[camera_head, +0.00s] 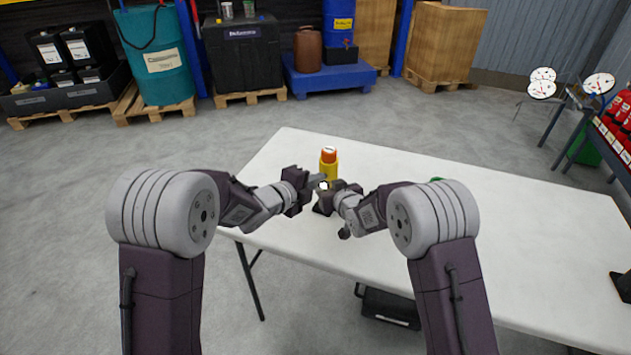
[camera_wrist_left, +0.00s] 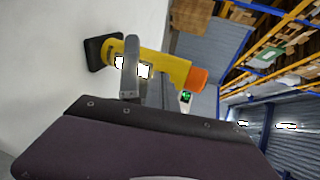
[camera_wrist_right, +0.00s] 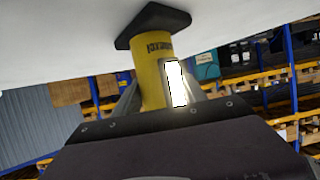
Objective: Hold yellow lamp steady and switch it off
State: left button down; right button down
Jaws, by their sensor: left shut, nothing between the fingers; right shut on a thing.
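The yellow lamp (camera_head: 329,170) stands upright on the white table, with an orange top and a dark base. It also shows in the left wrist view (camera_wrist_left: 175,69) and the right wrist view (camera_wrist_right: 152,80). A bright white lit panel (camera_wrist_right: 176,83) is on its side. My right gripper (camera_head: 328,187) is shut on the lamp's body, with a finger on each side in the right wrist view. My left gripper (camera_head: 316,181) is shut and empty, its fingers close in front of the lamp. Whether they touch it I cannot tell.
The white table (camera_head: 480,230) is mostly clear to the right. A small green object (camera_head: 437,179) lies partly hidden behind my right arm. Red extinguishers (camera_head: 620,112) stand at the far right. A black case (camera_head: 390,308) is under the table.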

pick_arm(q)
jog(key=shift+w+d, duration=0.35)
jog(key=shift+w, duration=0.2)
pick_arm(e)
jog(key=shift+s+a, duration=0.1)
jog(key=shift+a, duration=0.1)
jog(key=shift+d, duration=0.2)
pick_arm(q)
jog(key=f+v, duration=0.1)
jog(key=v, duration=1.3)
jog(key=shift+s, duration=0.2)
jog(key=shift+a, duration=0.15)
